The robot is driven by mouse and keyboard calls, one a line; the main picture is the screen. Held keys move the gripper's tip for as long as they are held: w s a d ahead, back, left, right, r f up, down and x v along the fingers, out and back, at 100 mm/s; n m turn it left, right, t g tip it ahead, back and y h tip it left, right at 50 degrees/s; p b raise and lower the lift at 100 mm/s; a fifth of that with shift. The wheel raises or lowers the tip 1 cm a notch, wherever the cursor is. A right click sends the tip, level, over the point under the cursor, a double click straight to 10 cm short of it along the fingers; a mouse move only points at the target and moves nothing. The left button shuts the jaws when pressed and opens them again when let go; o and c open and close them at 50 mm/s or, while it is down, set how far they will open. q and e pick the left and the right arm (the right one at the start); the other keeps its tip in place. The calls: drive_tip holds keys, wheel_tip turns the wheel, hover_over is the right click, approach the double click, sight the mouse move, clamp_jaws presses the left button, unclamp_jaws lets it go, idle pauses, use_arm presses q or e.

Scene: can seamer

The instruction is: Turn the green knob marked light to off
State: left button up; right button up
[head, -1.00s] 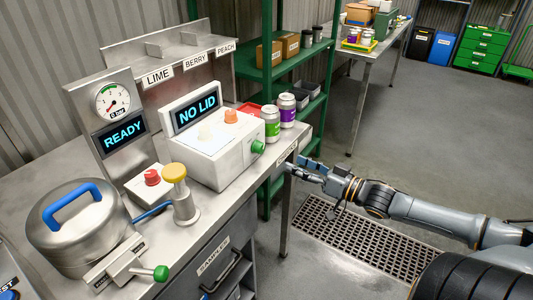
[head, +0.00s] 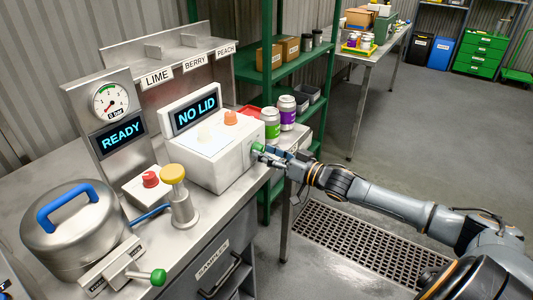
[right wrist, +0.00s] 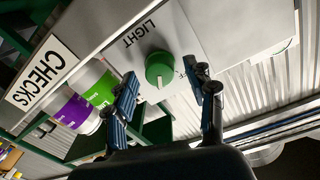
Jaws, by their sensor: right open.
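The green knob (right wrist: 159,69) sits on the side face of the white seamer box (head: 225,160), beside the word LIGHT. In the right wrist view its pale pointer line runs roughly up and down. My right gripper (right wrist: 165,88) is open, with its two fingers on either side of the knob and the knob between them, apart from both pads. In the head view the right gripper (head: 266,156) is at the knob (head: 257,147) and partly covers it. The marking at the knob's right is partly hidden by a finger. My left gripper is not in view.
A green can (head: 271,123) and a purple can (head: 287,112) stand just behind the knob on the bench. The display (head: 196,109) reads NO LID. A yellow-topped post (head: 173,173) stands in front of the box. The floor to the right is open.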

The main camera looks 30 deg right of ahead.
drive_tip(key=shift+w+a, duration=0.1)
drive_tip(key=shift+w, duration=0.1)
clamp_jaws()
